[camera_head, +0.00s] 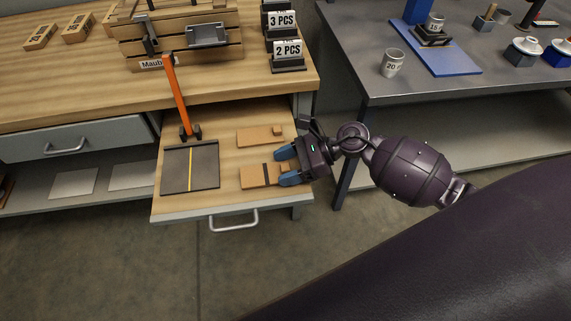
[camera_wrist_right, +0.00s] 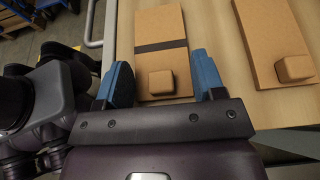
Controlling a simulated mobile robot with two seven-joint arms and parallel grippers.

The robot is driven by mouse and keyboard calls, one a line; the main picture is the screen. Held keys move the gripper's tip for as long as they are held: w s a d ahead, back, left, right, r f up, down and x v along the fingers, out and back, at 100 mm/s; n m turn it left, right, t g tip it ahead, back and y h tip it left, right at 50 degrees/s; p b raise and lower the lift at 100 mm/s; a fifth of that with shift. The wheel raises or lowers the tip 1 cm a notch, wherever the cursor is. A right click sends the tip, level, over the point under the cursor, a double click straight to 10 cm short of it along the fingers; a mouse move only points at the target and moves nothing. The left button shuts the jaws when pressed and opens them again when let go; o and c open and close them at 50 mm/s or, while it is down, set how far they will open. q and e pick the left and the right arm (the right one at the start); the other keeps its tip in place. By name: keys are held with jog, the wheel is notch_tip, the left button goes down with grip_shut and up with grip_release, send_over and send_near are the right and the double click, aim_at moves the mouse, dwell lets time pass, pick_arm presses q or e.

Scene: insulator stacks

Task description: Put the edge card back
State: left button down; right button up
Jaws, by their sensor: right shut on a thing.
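Two tan cards with small block knobs lie in the open drawer (camera_head: 205,211). The plain card (camera_head: 257,136) lies farther back, and also shows at the right of the right wrist view (camera_wrist_right: 268,35). The card with a dark cross stripe (camera_head: 252,173) lies nearer the front; the right wrist view shows its stripe and knob (camera_wrist_right: 158,20). My right gripper (camera_head: 288,165) reaches in from the right, its blue fingers either side of the striped card's knob end, shut on that card. The finger contact itself is not clear. My left gripper is not in view.
A dark panel with a yellow line (camera_head: 203,168) lies in the drawer's left part, beside an orange-handled tool (camera_head: 177,95). A wooden crate (camera_head: 180,47) and number signs (camera_head: 288,55) stand on the bench. A grey table (camera_head: 450,85) stands right.

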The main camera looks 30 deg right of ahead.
jog(key=shift+f, duration=0.2)
jog(key=o, duration=1)
jog(key=shift+c, duration=0.2)
jog(key=shift+r, duration=0.1)
